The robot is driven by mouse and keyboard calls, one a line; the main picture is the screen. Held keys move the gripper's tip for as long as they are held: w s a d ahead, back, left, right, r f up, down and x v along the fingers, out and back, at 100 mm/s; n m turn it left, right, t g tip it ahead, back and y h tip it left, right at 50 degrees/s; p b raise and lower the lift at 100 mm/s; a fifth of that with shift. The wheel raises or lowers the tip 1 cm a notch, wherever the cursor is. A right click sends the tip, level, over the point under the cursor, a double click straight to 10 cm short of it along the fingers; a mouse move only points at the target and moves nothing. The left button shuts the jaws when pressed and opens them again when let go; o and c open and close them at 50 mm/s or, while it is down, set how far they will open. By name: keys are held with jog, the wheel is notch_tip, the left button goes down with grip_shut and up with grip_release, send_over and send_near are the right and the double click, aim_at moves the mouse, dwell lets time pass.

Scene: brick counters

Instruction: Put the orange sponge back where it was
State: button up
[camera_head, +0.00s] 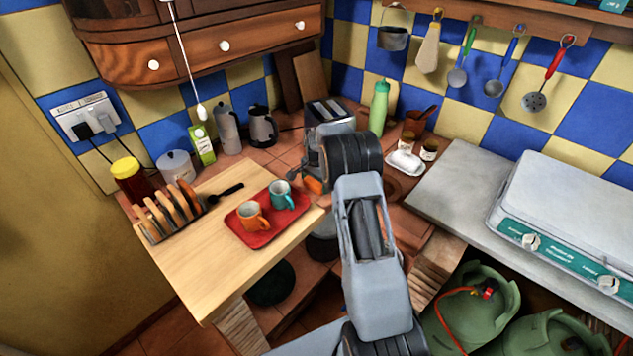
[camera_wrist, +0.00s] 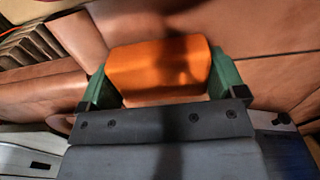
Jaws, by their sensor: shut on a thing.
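The orange sponge (camera_wrist: 160,68) is between the green fingers of my gripper (camera_wrist: 163,80) in the wrist view. My gripper is shut on it, one finger at each side. In the head view only a small orange piece of the sponge (camera_head: 313,185) shows, just left of my dark wrist joint; my arm hides the rest and most of the gripper. Brown tiles lie behind the sponge in the wrist view. I cannot tell whether the sponge touches any surface.
A red tray (camera_head: 268,236) with an orange cup (camera_head: 253,216) and a teal cup (camera_head: 283,195) stands on the wooden board (camera_head: 215,282). A toaster (camera_head: 329,119), a green bottle (camera_head: 379,106) and a white soap dish (camera_head: 405,164) stand near my arm. A grey worktop (camera_head: 462,190) is at right.

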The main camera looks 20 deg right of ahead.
jog(key=shift+f, duration=0.25)
jog(key=o, duration=0.6)
jog(key=shift+r, duration=0.1)
